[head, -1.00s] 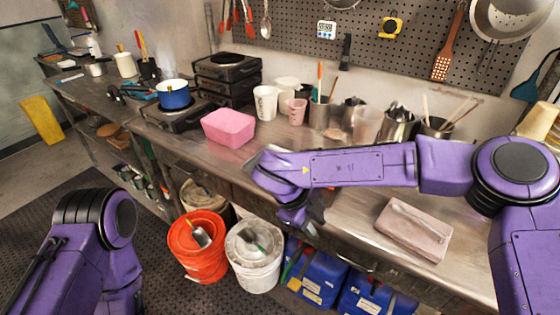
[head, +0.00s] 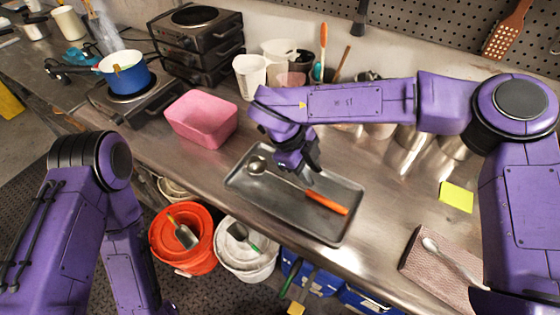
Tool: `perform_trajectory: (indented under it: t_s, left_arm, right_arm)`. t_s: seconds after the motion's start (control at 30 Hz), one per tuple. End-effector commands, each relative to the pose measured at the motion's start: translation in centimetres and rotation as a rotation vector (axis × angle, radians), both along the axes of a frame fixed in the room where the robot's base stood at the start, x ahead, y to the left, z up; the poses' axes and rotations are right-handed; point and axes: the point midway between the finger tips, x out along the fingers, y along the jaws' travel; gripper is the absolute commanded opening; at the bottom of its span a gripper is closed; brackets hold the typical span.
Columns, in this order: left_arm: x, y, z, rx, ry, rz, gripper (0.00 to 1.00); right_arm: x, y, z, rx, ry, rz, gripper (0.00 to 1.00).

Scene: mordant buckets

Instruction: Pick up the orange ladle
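The orange ladle (head: 328,203) lies on a dark metal tray (head: 233,181) on the steel counter. Its orange handle points to the lower right. Its round metal bowl is at the upper left, near the tray's far left corner. My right gripper (head: 308,176) points down over the tray, close to the ladle's thin shaft and beyond it. The wrist hides part of the tray, and contact with the shaft is not clear. The finger gap is too small and dark to judge. My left arm comes in at the left; its gripper is out of frame.
A pink tub (head: 202,121) stands left of the tray, with a blue pot (head: 124,72) on a hotplate beyond. Cups and metal containers stand behind my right arm. A spoon (head: 452,258) rests on a folded cloth (head: 420,262) at right. Orange (head: 184,240) and white buckets (head: 246,250) stand below.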

Motion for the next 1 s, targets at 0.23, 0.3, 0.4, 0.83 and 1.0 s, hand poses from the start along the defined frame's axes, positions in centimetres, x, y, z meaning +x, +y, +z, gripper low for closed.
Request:
perform_trajectory:
  t_s: [0.23, 0.3, 0.4, 0.83, 1.0]
  left_arm:
    - [0.0, 0.0, 1.2, 0.000, 0.002, 0.000, 0.64]
    - [-0.1, 0.0, 1.7, 0.000, 0.002, 0.000, 0.64]
    - [0.0, 0.0, 2.8, 0.000, 0.002, 0.000, 0.64]
    - [0.0, 0.0, 3.5, 0.000, 0.001, 0.000, 0.64]
    - [0.0, 0.0, 3.5, 0.000, 0.001, 0.000, 0.64]
  right_arm:
    - [-0.7, -1.4, -3.5, 0.000, 0.000, 0.005, 0.29]
    - [-0.3, -1.6, -4.3, 0.000, 0.005, 0.005, 0.29]
    - [0.2, -1.9, -6.1, -0.001, 0.011, 0.005, 0.29]
    - [0.3, -3.1, -9.7, -0.001, 0.009, 0.002, 0.29]
    - [0.3, -3.1, -9.6, -0.002, 0.009, 0.001, 0.00]
